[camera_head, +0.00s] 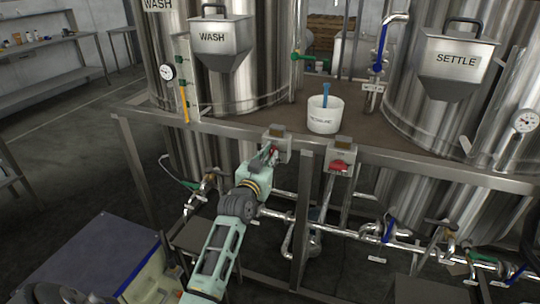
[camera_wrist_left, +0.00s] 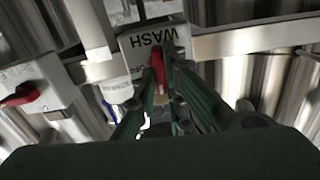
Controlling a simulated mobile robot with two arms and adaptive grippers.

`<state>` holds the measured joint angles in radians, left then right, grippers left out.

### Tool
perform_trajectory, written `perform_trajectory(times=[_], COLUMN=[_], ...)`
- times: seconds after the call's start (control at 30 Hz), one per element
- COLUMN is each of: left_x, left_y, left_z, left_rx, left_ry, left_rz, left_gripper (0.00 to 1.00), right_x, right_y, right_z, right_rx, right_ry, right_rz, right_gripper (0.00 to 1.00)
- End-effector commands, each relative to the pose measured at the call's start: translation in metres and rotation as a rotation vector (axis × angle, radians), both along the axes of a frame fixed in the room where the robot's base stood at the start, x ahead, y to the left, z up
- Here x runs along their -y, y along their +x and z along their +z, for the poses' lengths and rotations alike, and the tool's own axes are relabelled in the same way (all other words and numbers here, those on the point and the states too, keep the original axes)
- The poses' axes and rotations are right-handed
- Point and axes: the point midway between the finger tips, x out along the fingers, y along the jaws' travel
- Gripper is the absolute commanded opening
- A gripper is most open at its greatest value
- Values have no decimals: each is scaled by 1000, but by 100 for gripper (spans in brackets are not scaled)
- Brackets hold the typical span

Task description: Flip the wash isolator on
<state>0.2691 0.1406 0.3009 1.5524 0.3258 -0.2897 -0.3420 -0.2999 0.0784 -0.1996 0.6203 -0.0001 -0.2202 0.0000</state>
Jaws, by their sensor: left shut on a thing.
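The wash isolator is a grey box (camera_head: 278,141) on the front rail of the frame, left of a second similar box. In the left wrist view its face (camera_wrist_left: 150,42) reads WASH, and its red handle (camera_wrist_left: 158,66) lies between my fingers. My left gripper (camera_head: 269,157) reaches up to it from below in the head view. In the left wrist view the green fingers (camera_wrist_left: 160,88) are shut on the red handle, one on each side. The fingers partly hide the handle and the lower face, so its on or off marking is unclear. My right gripper is not in view.
A second isolator (camera_head: 342,155) with a red handle (camera_head: 340,166) sits close by on the same rail. A white measure jug (camera_head: 325,114) stands on the deck above. Steel tanks rise behind, and pipes with valves (camera_head: 388,232) run below the rail.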

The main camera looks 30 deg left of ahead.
Motion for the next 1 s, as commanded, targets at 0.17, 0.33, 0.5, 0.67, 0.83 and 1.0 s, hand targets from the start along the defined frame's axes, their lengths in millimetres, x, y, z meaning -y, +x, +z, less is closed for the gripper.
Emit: perform_trajectory(times=[0.17, 0.33, 0.5, 0.67, 0.83, 1.0], left_x=[-1, -1, 0, 0, 0, 1], left_y=[0, 0, 0, 0, 0, -4], left_z=[1, 1, 1, 0, 0, 0], left_rx=[22, 24, 24, 22, 22, 21], left_ry=[-93, -96, -95, -93, -92, -93], left_rz=[0, 0, 0, 0, 0, 0], left_gripper=[0, 0, 19, 29, 29, 29], right_x=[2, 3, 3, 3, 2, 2], right_y=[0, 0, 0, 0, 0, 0], right_z=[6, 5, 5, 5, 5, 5], right_rx=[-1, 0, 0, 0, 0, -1], right_ry=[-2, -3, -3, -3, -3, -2], right_rz=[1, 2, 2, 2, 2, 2], right_gripper=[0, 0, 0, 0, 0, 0])
